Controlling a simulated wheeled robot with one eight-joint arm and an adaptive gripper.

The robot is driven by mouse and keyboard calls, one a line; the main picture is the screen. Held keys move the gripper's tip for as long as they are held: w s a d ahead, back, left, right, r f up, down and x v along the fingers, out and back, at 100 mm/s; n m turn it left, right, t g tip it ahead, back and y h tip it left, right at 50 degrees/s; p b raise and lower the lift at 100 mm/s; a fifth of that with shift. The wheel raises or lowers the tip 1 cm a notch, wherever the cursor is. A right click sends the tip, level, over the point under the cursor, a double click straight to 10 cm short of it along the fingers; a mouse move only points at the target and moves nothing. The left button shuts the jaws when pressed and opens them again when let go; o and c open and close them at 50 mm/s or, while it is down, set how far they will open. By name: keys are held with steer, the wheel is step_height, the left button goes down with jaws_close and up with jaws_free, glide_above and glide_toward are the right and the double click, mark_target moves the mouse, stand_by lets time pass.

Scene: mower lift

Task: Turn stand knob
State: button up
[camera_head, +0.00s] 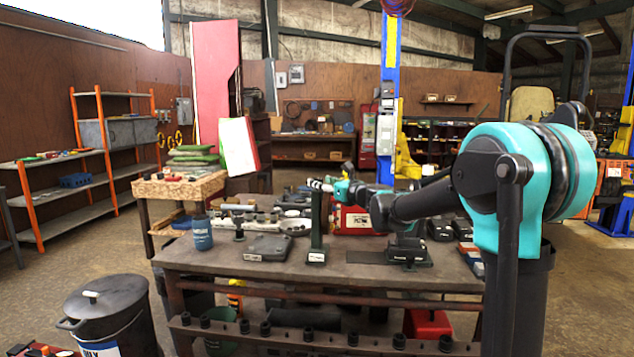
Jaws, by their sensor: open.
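A dark upright stand (316,225) with a small white label on its foot rises from the workbench (215,262). A pale, ribbed, knob-like piece (317,184) sits at its top and points left. My arm reaches in from the right, and my gripper (334,187) is at the height of the stand's top, close to its right side. The jaws are open, but the fingers are small and partly merge with the stand and the clutter behind. I cannot tell whether they touch the knob or are around it.
A blue can (202,233), a grey flat block (267,247) and several metal parts lie left of the stand. A red box (352,220) stands behind it. A black device (408,250) sits to its right. A black bin (112,310) stands on the floor at the front left.

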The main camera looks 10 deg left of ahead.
mark_target(321, 181)
steer(key=shift+x, duration=1.65)
steer(key=c, duration=1.2)
